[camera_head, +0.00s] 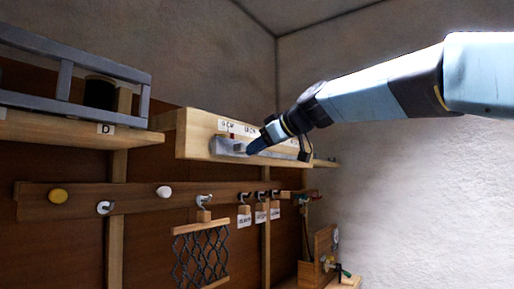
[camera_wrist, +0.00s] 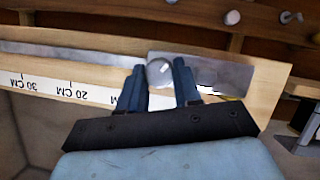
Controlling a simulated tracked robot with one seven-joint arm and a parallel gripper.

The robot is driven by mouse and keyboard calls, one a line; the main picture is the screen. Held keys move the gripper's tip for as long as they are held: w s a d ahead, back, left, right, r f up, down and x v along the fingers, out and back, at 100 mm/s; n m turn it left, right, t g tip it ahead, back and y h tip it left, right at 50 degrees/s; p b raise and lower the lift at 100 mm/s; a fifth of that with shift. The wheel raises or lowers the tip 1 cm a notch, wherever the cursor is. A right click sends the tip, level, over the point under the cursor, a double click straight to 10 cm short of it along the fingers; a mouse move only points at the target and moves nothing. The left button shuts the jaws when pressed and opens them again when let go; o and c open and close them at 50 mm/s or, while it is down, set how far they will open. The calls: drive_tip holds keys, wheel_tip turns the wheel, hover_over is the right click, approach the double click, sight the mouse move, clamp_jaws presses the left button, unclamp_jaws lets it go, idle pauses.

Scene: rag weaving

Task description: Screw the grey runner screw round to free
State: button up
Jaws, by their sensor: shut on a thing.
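The grey runner screw (camera_wrist: 160,70) shows in the wrist view as a round grey knob between my two dark blue fingers. It stands on a flat grey metal runner (camera_wrist: 218,72). My gripper (camera_wrist: 159,84) is shut on the screw, with one finger on each side of it. In the head view, my gripper (camera_head: 252,147) reaches in from the right to the metal runner (camera_head: 224,145) on the wooden rail (camera_head: 196,140). The fingers partly hide the screw there.
Centimetre labels (camera_wrist: 75,92) line the rail. A shelf (camera_head: 70,127) with a grey metal frame (camera_head: 65,80) is at the left. Below, a peg board (camera_head: 130,200) carries knobs, hooks and a hanging mesh (camera_head: 202,258). The white wall at the right is bare.

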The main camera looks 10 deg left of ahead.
drive_tip(key=n+t, duration=0.1)
drive_tip(key=n, duration=0.1)
drive_tip(key=shift+s+n, duration=0.1)
drive_tip(key=shift+n, duration=0.2)
drive_tip(key=o, duration=1.1)
drive_tip(key=v, duration=1.3)
drive_tip(key=shift+s+d, duration=0.2)
drive_tip(key=shift+s, duration=0.2)
